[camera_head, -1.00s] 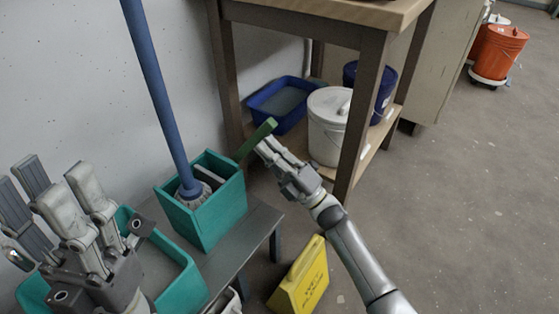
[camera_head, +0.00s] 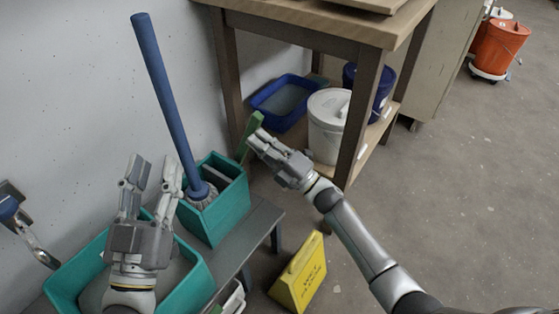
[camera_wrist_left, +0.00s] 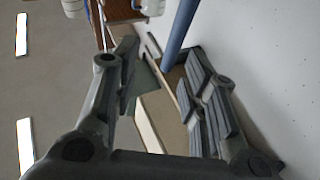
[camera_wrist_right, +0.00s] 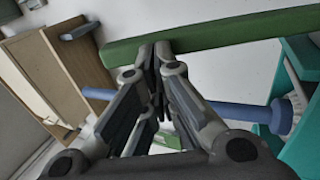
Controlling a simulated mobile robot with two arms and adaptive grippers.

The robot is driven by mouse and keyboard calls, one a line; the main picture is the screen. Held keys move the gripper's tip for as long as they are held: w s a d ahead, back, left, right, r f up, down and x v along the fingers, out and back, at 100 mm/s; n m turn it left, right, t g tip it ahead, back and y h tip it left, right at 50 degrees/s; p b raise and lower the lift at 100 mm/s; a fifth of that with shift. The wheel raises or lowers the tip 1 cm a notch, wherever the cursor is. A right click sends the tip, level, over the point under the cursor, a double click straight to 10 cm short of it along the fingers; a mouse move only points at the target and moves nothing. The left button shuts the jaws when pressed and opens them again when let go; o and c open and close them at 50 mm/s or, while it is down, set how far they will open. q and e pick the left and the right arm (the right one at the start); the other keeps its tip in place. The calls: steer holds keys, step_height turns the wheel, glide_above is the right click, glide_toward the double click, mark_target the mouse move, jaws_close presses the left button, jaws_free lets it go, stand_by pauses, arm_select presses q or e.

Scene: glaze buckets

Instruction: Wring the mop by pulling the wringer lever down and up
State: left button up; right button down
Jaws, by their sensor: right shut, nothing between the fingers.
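The mop with a blue handle (camera_head: 163,95) leans to the upper left. Its pale head (camera_head: 203,196) is in a teal wringer box (camera_head: 222,212). The green wringer lever (camera_head: 250,134) rises at the box's right side. My right gripper (camera_head: 254,142) is shut and empty, with its fingertips at the lever; the right wrist view shows the lever (camera_wrist_right: 215,38) crossing just beyond the tips. Whether they touch is unclear. My left gripper (camera_head: 153,172) is open and empty, left of the mop handle. In the left wrist view the handle (camera_wrist_left: 182,30) lies beyond its spread fingers.
A teal tub (camera_head: 70,268) sits below my left gripper. The box is on a low grey bench (camera_head: 262,222). A yellow sign (camera_head: 300,275) stands on the floor at right. A wooden table (camera_head: 300,22) with a white bucket (camera_head: 327,125) and blue tray (camera_head: 284,98) stands behind.

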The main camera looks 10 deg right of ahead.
arm_select(q)
steer(key=s+a+f+g+y+p, duration=0.25)
steer(key=f+g, duration=0.35)
steer(key=f, duration=0.3)
steer(key=s+a+f+g+y+p, duration=0.25)
steer(key=f+g, duration=0.35)
steer(key=f, duration=0.4)
steer(key=s+a+f+g+p, duration=0.1)
steer(key=s+g, duration=0.2)
steer(key=s, duration=0.2)
steer(key=s+a+f+g+p, duration=0.1)
steer(key=s+g+p, duration=0.1)
steer(key=s, duration=0.4)
steer(key=shift+a+f+n+g+y, duration=0.3)
steer(key=shift+n+g, duration=0.1)
steer(key=shift+g, duration=0.1)
arm_select(e)
steer(key=w+a+r+g+h, duration=0.2)
steer(key=w+a+r, duration=0.1)
steer(key=w+a, duration=0.2)
steer(key=shift+w+a+r, duration=0.25)
steer(key=shift+w+r, duration=0.1)
steer(key=shift+r, duration=0.05)
steer(key=shift+r, duration=0.1)
